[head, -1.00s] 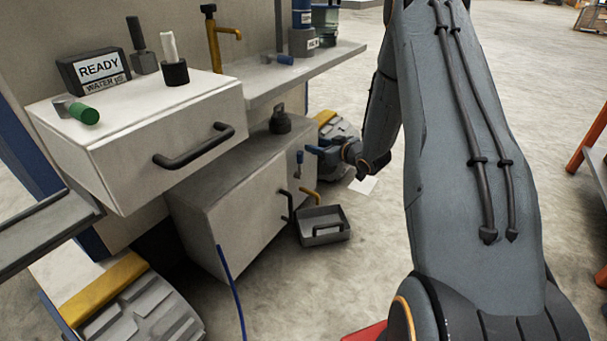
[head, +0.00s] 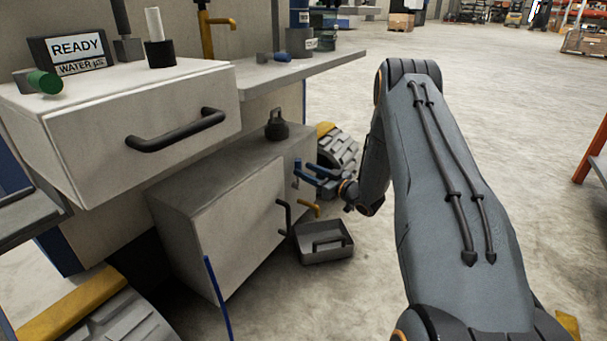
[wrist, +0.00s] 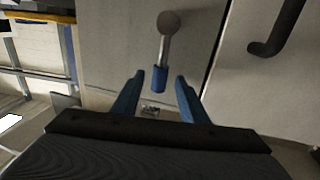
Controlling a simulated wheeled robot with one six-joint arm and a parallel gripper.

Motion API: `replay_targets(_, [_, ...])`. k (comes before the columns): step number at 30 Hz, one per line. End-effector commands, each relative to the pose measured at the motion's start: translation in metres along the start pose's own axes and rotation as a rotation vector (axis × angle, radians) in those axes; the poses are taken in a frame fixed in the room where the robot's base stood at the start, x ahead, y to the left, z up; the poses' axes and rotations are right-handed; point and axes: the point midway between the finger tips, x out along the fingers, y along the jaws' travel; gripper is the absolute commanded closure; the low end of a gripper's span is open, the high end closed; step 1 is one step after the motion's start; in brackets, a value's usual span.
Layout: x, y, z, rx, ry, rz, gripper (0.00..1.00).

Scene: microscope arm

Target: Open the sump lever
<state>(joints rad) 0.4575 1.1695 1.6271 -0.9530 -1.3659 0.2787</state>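The sump lever (head: 297,170) is on the side of the low grey cabinet. In the wrist view the lever (wrist: 160,78) hangs down from a grey round pivot, with a blue sleeve at its lower end. My gripper (head: 312,173) has blue fingers and points at the lever from the right. In the wrist view my gripper (wrist: 160,77) is open, one finger on each side of the blue sleeve, with gaps showing on both sides. I cannot tell how deep the sleeve lies between the fingers.
A dark weight-like object (head: 276,125) stands on the cabinet. A drawer (head: 140,128) overhangs at left.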

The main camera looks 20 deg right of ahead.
Motion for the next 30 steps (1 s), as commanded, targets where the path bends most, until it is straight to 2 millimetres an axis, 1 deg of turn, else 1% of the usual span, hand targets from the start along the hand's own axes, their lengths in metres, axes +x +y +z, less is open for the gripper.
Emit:
replay_targets(1, [0.006,0.000,0.002,0.000,0.001,-0.002,0.60])
replay_targets(6, [0.016,0.000,0.001,0.000,0.000,0.000,0.60])
replay_targets(14, [0.017,0.000,0.000,0.000,0.000,0.001,0.60])
replay_targets(17, [0.017,0.000,0.000,0.001,0.000,0.001,0.76])
replay_targets(21, [0.017,0.000,0.000,0.001,0.000,0.001,0.99])
replay_targets(27, [0.018,0.000,0.000,0.002,-0.001,0.000,1.00])
replay_targets(30, [0.021,-0.004,0.000,0.010,-0.002,-0.006,1.00])
